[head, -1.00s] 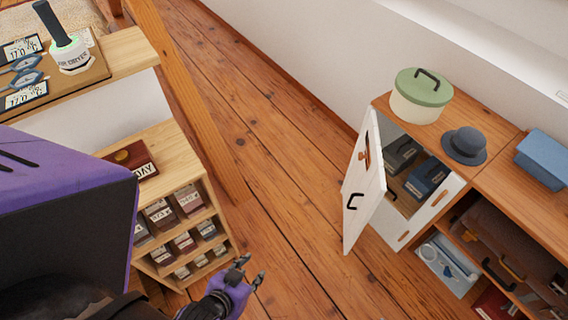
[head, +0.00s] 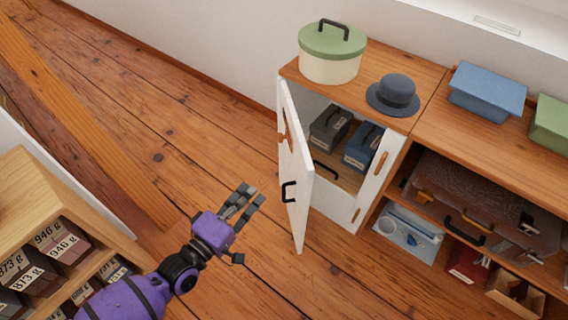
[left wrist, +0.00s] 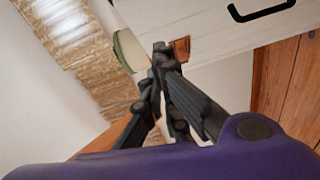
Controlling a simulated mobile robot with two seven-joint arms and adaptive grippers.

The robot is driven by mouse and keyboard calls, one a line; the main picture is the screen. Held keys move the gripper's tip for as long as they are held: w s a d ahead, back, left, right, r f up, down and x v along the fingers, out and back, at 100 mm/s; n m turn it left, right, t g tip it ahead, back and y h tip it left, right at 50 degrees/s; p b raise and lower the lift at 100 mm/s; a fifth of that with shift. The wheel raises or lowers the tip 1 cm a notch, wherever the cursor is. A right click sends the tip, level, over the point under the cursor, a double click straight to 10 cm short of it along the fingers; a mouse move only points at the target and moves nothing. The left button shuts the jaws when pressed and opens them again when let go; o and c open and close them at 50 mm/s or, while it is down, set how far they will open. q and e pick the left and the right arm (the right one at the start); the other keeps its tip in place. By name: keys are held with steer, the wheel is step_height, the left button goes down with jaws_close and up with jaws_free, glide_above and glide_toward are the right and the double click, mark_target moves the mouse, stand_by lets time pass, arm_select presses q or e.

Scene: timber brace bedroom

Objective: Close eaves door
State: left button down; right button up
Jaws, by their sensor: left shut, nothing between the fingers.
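The white eaves door (head: 296,170) stands open on the low wooden cabinet, swung out toward the left, with a black handle (head: 288,191) on its outer face. My left gripper (head: 244,202) is shut and empty, to the left of the door and apart from it in the head view. In the left wrist view the fingers (left wrist: 160,75) point toward the white door panel (left wrist: 225,28), with the black handle (left wrist: 262,12) at the upper right. I cannot tell the exact gap there. My right gripper is not in view.
Inside the cabinet are a dark box (head: 328,128) and a blue box (head: 362,147). A green-lidded round box (head: 331,55) and a grey hat (head: 394,94) stand on top. A wooden shelf unit (head: 50,215) is at the lower left. Floor (head: 170,130) left of the door is clear.

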arm_select(q)
steer(key=w+d+n+p, duration=0.1)
steer(key=w+d, duration=0.7)
steer(key=w, duration=0.1)
steer(key=shift+w+d+r+n, duration=0.25)
steer(key=shift+d+r+n, duration=0.05)
steer(key=shift+d+r, duration=0.15)
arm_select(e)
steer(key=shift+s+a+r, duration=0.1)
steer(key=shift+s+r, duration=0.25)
